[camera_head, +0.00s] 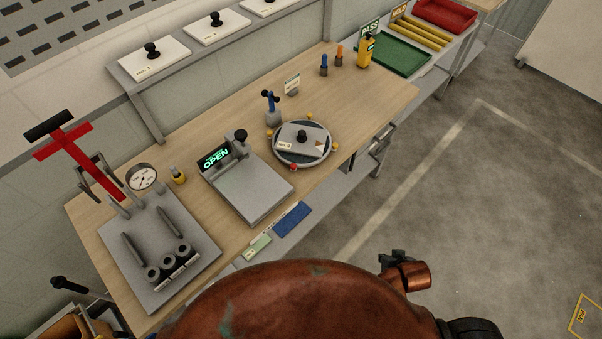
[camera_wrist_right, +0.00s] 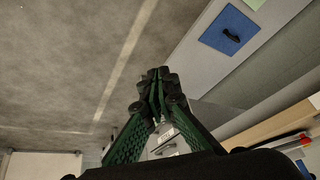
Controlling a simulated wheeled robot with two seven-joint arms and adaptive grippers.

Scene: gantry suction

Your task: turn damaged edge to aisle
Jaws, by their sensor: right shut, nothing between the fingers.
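A grey plate (camera_head: 295,147) with a black knob lies on a round turntable (camera_head: 303,162) near the bench's front edge. A small brown triangle (camera_head: 320,147) marks the plate's right side; I cannot tell whether it is the damage itself. Small orange knobs and a red one sit around the turntable rim. My right gripper (camera_head: 397,258) is off the bench, over the floor in front, well apart from the turntable. In the right wrist view its green fingers (camera_wrist_right: 158,82) are closed together with nothing between them. My left gripper is not in view.
A blue panel (camera_head: 292,219) lies below the front edge. The aisle floor (camera_head: 480,200) is clear.

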